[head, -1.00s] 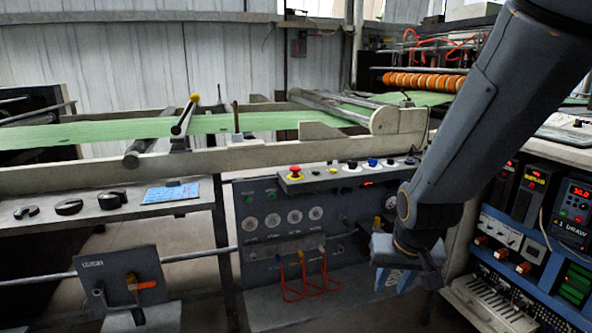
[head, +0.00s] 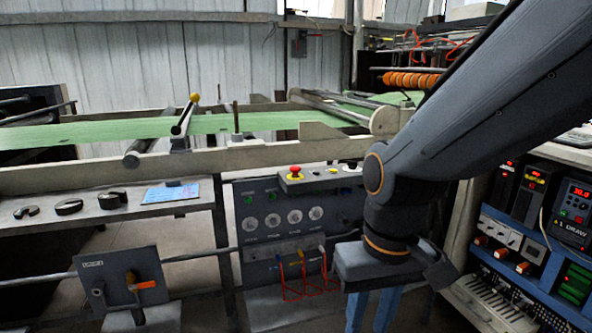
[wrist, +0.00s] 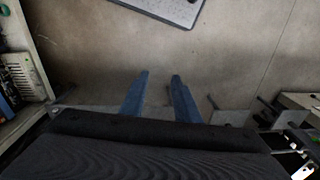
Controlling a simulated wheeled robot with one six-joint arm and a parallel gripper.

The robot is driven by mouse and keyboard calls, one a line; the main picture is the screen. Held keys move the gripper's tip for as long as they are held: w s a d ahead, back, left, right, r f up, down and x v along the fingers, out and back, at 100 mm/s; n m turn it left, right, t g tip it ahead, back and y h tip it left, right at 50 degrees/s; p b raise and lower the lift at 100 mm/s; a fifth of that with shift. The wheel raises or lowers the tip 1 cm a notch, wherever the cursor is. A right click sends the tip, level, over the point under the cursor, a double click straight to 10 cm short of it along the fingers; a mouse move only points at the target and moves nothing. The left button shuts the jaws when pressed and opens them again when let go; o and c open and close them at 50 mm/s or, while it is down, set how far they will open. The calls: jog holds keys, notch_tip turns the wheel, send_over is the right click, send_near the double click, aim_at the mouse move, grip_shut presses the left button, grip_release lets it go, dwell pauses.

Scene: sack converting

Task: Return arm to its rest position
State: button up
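My gripper (head: 374,310) hangs pointing down in front of the control panel, at the lower right of the head view. In the wrist view its two blue fingers (wrist: 158,98) stand apart with bare floor showing between them. Nothing is held. My arm comes in from the upper right and hides part of the machine frame and the right part of the button row.
The grey control panel (head: 262,222) with gauges and a red stop button (head: 294,172) stands behind my gripper. An instrument rack (head: 535,250) is to the right. A lever plate (head: 118,280) is at lower left. Green web (head: 90,131) crosses behind. The floor (wrist: 240,60) below is open.

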jog(key=s+d+r+m+p, duration=0.1)
jog(key=d+r+p, duration=0.7)
jog(key=p, duration=0.9)
notch_tip(320, 180, up, 2)
jog(key=shift+s+r+m+h, duration=0.1)
jog(key=shift+s+m+h, duration=0.25)
jog(key=shift+m, duration=0.35)
jog(key=shift+d, duration=0.15)
